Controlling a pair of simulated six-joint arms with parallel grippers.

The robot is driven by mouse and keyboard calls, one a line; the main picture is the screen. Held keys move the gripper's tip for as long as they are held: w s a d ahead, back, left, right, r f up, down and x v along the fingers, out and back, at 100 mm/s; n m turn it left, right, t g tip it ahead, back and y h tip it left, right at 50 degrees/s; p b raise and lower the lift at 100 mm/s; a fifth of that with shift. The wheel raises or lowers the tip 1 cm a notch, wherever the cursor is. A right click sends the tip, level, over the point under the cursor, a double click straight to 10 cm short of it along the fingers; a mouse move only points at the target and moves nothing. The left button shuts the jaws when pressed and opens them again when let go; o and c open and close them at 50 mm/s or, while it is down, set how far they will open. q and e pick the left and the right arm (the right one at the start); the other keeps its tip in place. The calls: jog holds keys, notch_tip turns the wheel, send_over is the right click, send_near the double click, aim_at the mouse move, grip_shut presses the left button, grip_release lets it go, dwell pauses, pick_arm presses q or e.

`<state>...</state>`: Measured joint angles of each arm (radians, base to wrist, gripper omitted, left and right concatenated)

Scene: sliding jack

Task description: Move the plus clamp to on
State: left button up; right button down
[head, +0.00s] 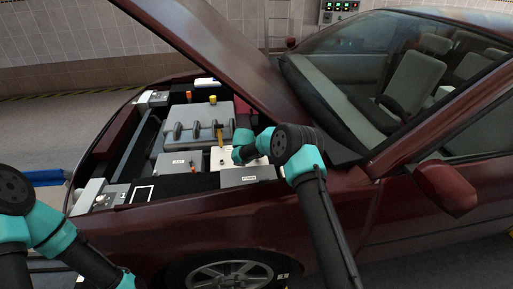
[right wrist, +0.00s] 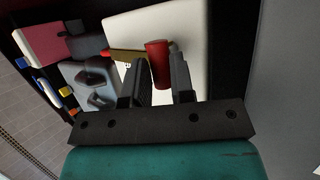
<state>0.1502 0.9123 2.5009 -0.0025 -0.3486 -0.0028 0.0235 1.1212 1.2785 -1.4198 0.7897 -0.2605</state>
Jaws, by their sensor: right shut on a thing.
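The red plus clamp (right wrist: 158,62) is a short upright-looking cylinder. In the right wrist view it sits between the two fingers of my right gripper (right wrist: 157,72), which is shut on it. Behind it is the white battery top (right wrist: 196,25), which also shows in the head view (head: 224,161). I cannot tell whether the clamp touches the battery's terminal. In the head view my right wrist is over the battery and hides the fingers and clamp. My left arm shows at the lower left of the head view, but its gripper is out of the frame.
The grey engine (head: 194,125) lies left of the battery, with a yellow-brown handle-like piece (head: 219,134) between them. A grey box (head: 247,176) stands in front of the battery. The raised hood (head: 215,55) slants overhead, and the fender (head: 190,215) edges the bay.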

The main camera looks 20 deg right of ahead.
jog(key=shift+s+f, duration=0.3)
jog(key=shift+f, duration=0.5)
jog(key=c, duration=1)
grip_release()
jog(key=shift+r, duration=0.1)
jog(key=shift+s+a+r, duration=0.1)
jog(key=shift+a+r, duration=0.15)
jog(key=shift+r, duration=0.2)
jog(key=v, duration=1.6)
jog(key=shift+s+r, duration=0.15)
